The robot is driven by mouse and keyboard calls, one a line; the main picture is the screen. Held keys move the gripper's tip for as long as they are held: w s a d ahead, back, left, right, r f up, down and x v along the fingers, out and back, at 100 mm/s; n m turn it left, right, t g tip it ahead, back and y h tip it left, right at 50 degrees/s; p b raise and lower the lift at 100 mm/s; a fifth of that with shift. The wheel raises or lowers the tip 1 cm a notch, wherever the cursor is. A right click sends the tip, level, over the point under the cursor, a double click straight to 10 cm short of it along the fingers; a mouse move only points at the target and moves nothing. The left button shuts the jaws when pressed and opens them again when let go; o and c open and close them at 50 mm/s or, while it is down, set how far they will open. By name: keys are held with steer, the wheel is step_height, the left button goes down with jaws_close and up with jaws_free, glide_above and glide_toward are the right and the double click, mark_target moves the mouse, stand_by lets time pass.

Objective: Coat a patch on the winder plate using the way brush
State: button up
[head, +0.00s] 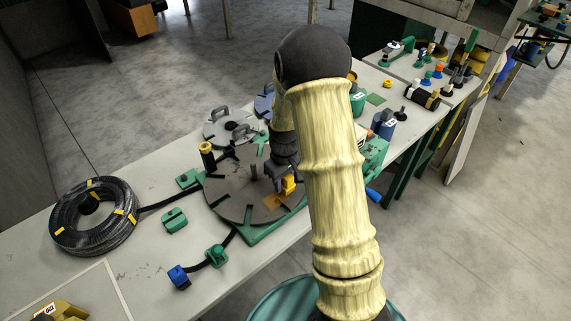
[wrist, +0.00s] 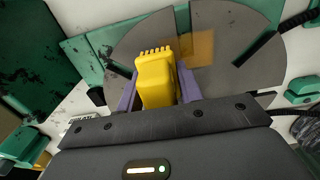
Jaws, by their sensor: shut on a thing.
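The winder plate (head: 232,183) is a dark round slotted disc on a green base on the bench. It also fills the upper part of the wrist view (wrist: 240,80). My gripper (head: 284,176) is over the plate's right side. In the wrist view its purple fingers (wrist: 158,92) are shut on the yellow way brush (wrist: 156,78), whose toothed end points up the picture. The brush also shows in the head view (head: 289,184). An orange-brown patch (head: 273,201) lies on the plate beside the brush, and in the wrist view (wrist: 203,47) it is just right of the toothed end. I cannot tell whether the brush touches the plate.
A black hose coil (head: 92,217) lies at the bench's left. A green block (head: 174,220) and a blue-ended fitting (head: 179,277) are near the front. A handled grey disc (head: 229,127) sits behind the plate. Bottles and small parts crowd the right.

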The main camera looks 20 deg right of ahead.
steer(key=shift+s+a+r, duration=0.1)
steer(key=shift+s+r, duration=0.1)
steer(key=shift+r, duration=0.5)
steer(key=shift+w+r+p, duration=0.2)
steer(key=shift+r+p, duration=0.85)
steer(key=shift+p, duration=0.1)
steer(key=shift+s+r+p, duration=0.2)
steer(key=shift+r+p, duration=0.6)
steer(key=shift+r, duration=0.4)
steer(key=shift+w, duration=0.1)
